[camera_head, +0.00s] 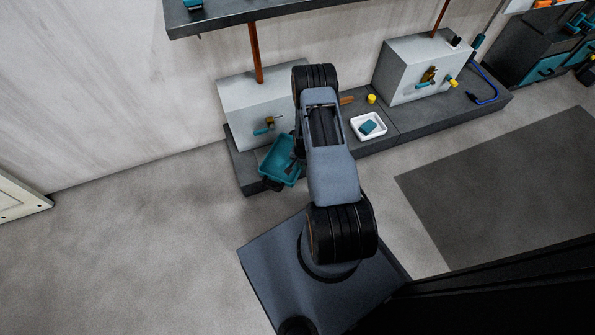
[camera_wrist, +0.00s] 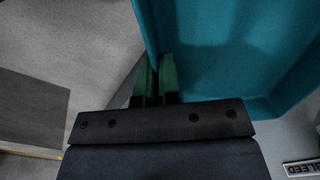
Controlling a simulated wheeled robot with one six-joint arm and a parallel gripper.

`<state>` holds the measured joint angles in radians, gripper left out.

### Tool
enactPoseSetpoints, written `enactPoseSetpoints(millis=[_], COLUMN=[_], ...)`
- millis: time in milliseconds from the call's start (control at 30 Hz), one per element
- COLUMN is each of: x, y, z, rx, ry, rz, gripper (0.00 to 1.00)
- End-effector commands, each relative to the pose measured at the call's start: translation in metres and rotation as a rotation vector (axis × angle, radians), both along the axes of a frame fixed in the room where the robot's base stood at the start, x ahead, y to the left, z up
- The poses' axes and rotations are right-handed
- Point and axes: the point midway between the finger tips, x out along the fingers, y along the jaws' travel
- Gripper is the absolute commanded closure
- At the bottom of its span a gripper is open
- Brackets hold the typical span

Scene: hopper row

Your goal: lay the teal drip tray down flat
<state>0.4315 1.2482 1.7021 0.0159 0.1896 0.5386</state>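The teal drip tray (camera_head: 279,158) is at the front of the dark plinth, below the left grey box. Its open side faces up toward the head camera and it looks tilted; whether it touches the plinth I cannot tell. In the wrist view the tray (camera_wrist: 225,60) fills the upper right, with its inside and walls showing. My gripper (camera_wrist: 156,78) has its two green fingers close together, one on each side of the tray's near wall. In the head view my arm hides most of the gripper and the tray's right side.
The dark plinth (camera_head: 420,116) runs along the wall. A white dish (camera_head: 368,126) with a teal block and a yellow piece (camera_head: 371,98) stand on it, right of my arm. The right grey box (camera_head: 412,66) has a tap. A dark shelf (camera_head: 225,14) overhangs the left box. Floor in front is clear.

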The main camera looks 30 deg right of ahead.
Motion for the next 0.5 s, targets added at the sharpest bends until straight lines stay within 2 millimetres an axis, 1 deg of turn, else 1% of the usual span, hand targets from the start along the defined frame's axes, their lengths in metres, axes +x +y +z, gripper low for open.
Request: enactPoseSetpoints(millis=[33,133,367,467,500], x=[0.004,0.009,0.014,0.019,0.018], y=[0.003,0.006,0.010,0.014,0.014], z=[-0.008,-0.014,-0.021,-0.029,-0.036], rx=[0.000,0.000,-0.001,0.000,0.000], ry=[0.000,-0.001,-0.001,-0.001,0.000], rz=[0.003,0.001,0.001,0.003,0.001], gripper=[1.00,1.00,1.00,1.00,1.00])
